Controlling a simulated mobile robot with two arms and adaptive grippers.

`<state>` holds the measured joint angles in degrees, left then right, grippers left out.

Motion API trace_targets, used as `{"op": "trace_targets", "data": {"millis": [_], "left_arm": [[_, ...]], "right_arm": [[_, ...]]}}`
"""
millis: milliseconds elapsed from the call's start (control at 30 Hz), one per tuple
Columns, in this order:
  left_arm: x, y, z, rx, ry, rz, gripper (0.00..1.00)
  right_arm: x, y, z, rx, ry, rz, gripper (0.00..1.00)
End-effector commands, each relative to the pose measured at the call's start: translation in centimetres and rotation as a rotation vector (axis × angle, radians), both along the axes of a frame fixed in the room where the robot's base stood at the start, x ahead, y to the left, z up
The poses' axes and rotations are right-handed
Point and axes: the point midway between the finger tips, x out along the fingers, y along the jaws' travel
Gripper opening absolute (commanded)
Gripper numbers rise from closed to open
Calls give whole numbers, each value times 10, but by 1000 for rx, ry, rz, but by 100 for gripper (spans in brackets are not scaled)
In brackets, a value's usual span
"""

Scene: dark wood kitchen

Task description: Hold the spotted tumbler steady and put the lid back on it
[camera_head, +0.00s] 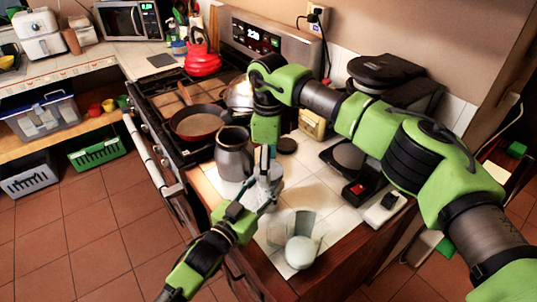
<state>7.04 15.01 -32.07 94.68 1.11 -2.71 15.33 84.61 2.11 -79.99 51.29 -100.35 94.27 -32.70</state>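A small pale grey-white cup-like object (274,172), probably the spotted tumbler, stands on the white tiled counter; spots are too small to make out. My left gripper (266,188) reaches in from the lower left, its fingers at this object; I cannot tell whether they press on it. My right gripper (265,158) points down just above the same object, its fingertips overlapping it in view. Whether it holds a lid is hidden. I cannot identify the lid for certain; a dark round disc (287,145) lies on the counter behind.
A large grey jug (233,155) stands close left of the grippers. A clear glass (305,224) and a white rounded item (300,252) are near the counter's front corner. A black scale-like device (347,160) is at right. The stove holds a pan (197,122) and red kettle (202,60).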

Motion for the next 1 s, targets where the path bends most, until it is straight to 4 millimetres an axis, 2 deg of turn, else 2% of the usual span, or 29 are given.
{"op": "trace_targets", "data": {"millis": [333, 367, 500, 667, 767, 1000], "left_arm": [[0, 0, 1, -1, -2, 0, 0], [0, 0, 1, -1, -2, 0, 0], [0, 0, 1, -1, -2, 0, 0], [0, 0, 1, -1, -2, 0, 0], [0, 0, 1, 0, -2, 0, 0], [0, 0, 1, 0, -2, 0, 0]], "right_arm": [[0, 0, -4, 0, 0, -1, 68], [0, 0, -4, 0, 0, -1, 63], [0, 0, -4, 0, 0, -1, 28], [0, 0, -4, 0, 0, -13, 28], [0, 0, -4, 0, -1, -93, 28], [1, 0, -4, 1, -2, -532, 28]]}}
